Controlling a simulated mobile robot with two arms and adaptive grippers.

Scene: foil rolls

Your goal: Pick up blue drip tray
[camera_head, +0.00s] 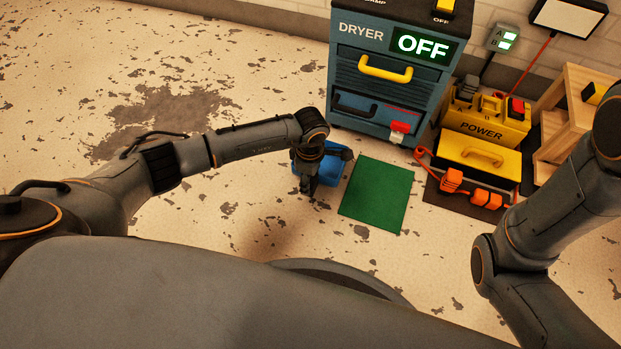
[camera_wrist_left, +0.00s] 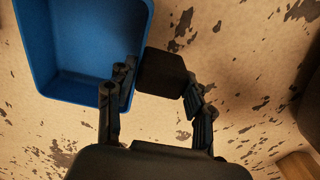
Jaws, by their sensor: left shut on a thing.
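The blue drip tray (camera_head: 334,164) is on or just above the floor, left of the green mat and in front of the dryer; the head view does not settle which. In the left wrist view the open-topped tray (camera_wrist_left: 80,60) fills the upper left, with a black block-like handle (camera_wrist_left: 165,70) at its right side. My left gripper (camera_head: 308,182) is at the tray's near left side and hides part of it. In the wrist view its fingers (camera_wrist_left: 160,88) lie on either side of the handle, shut on it. My right gripper is out of view.
The green mat (camera_head: 378,196) lies flat and bare. Behind it stands the dryer (camera_head: 385,75), its display reading OFF. A yellow power unit (camera_head: 484,125) and orange plugs (camera_head: 470,190) are to the right, beside a wooden stand (camera_head: 560,110). The floor to the left is clear.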

